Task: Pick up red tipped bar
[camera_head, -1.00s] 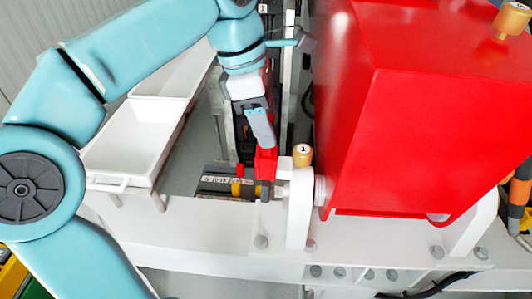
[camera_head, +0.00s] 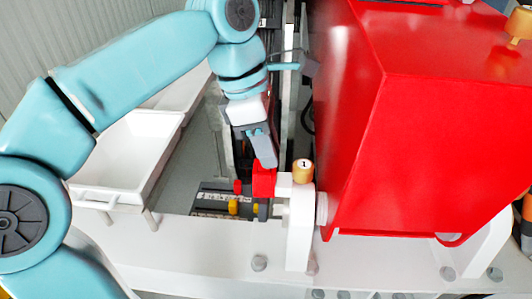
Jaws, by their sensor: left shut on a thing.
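My left gripper (camera_head: 263,158) reaches down from above, left of the big red housing. Its narrow grey fingers are shut on a red piece (camera_head: 263,182), which I take to be the red end of the red tipped bar. The red piece sits just left of a white fitting with a brass knob marked 1. Whether it touches that fitting, I cannot tell. The rest of the bar is hidden or cannot be made out. My right gripper is not in view.
The large red housing (camera_head: 430,140) fills the right side. The brass knob (camera_head: 303,171) stands close to my left gripper. A white tray (camera_head: 117,165) is at left. A dark unit with yellow and red parts (camera_head: 213,200) lies below the gripper, behind a white beam (camera_head: 190,245).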

